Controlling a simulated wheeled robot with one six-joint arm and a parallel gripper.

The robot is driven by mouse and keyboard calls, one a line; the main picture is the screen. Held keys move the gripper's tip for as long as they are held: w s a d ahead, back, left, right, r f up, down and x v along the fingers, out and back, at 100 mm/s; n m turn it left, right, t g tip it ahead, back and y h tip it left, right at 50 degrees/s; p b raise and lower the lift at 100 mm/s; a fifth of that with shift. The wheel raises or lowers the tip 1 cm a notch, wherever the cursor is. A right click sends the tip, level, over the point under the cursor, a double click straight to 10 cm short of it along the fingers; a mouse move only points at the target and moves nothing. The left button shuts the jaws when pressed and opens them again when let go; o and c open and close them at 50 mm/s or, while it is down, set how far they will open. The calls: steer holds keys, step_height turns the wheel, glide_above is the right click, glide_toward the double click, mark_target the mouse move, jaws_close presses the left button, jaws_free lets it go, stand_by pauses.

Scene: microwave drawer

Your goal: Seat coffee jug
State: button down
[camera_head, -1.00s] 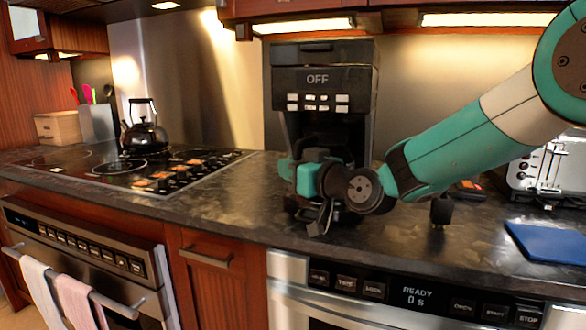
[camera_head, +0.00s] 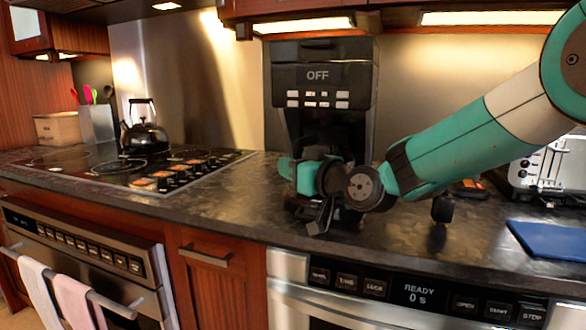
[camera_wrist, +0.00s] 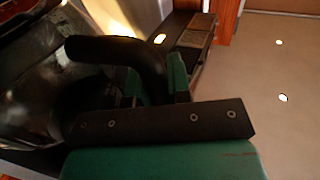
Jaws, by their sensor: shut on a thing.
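The coffee machine (camera_head: 322,100) stands on the counter against the back wall, dark, with OFF on its display. My gripper (camera_head: 306,176) is low in front of the machine's bay and covers part of it. In the wrist view the coffee jug (camera_wrist: 30,90) shows at the left as a dark, shiny glass body, with a curved black handle (camera_wrist: 120,50). My gripper's green and black fingers (camera_wrist: 165,120) are shut on the handle. In the head view the jug is mostly hidden by my gripper and dark against the machine. I cannot tell whether its base touches the machine.
A cooktop (camera_head: 130,165) with a black kettle (camera_head: 144,130) lies to the left. A toaster (camera_head: 550,165) and a blue board (camera_head: 550,242) are at the right. The dark counter (camera_head: 240,205) is clear left of my gripper. An oven panel (camera_head: 420,292) runs below the front edge.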

steer(key=c, duration=1)
jaws_free()
steer(key=shift+f, duration=0.15)
steer(key=b+v, duration=0.4)
steer(key=v, duration=1.3)
steer(key=s+a+f+g+h, duration=0.3)
steer(key=s+f+g, duration=0.55)
steer(key=s, duration=0.45)
steer(key=s+d+f+m+g+h, duration=0.2)
steer(key=s+d+f+g+h, duration=0.35)
steer(key=s, duration=0.45)
steer(key=shift+t, duration=0.5)
steer(key=r+p, duration=1.3)
steer(key=d+r+p, duration=0.1)
steer(key=r+p, duration=0.5)
steer(key=r, duration=0.1)
steer(key=shift+s+p, duration=0.2)
steer(key=shift+p, duration=0.1)
